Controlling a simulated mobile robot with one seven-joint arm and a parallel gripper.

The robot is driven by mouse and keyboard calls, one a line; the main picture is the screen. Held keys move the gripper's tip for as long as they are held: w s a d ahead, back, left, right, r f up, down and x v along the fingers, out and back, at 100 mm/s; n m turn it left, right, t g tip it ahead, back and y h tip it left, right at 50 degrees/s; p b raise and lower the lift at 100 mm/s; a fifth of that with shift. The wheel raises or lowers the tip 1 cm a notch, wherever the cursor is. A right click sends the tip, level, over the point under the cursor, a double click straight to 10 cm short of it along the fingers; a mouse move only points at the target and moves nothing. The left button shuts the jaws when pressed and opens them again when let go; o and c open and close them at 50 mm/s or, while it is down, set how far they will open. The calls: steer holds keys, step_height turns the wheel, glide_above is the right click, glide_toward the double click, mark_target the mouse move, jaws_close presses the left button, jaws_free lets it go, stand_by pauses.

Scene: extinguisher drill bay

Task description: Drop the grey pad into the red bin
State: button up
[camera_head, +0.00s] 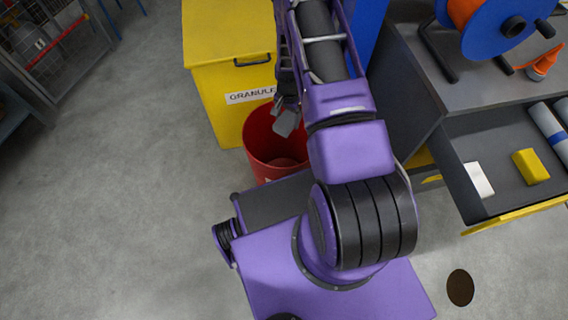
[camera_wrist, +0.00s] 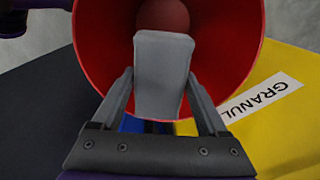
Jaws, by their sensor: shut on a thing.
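The grey pad (camera_wrist: 163,75) is held between the two fingers of my gripper (camera_wrist: 163,100) in the wrist view. In the head view the pad (camera_head: 285,122) shows small below my gripper (camera_head: 289,103), over the mouth of the red bin. The red bin (camera_head: 258,148) stands on the floor in front of the yellow box. In the wrist view the bin's red inner wall (camera_wrist: 100,40) surrounds the pad's far end, and a round darker red area shows inside. My gripper is shut on the pad. My arm hides part of the bin's right side in the head view.
A yellow granule box (camera_head: 215,85) stands behind the bin. At right, a grey bench (camera_head: 470,85) carries a blue and orange reel (camera_head: 485,25). Its open drawer holds a yellow block (camera_head: 530,166), a white block (camera_head: 478,180) and rolls.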

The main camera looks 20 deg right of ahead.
steer(key=o, duration=1.1)
step_height(320, 180, up, 18)
steer(key=p, duration=0.2)
steer(key=shift+f+p, duration=0.25)
steer(key=shift+p, duration=0.05)
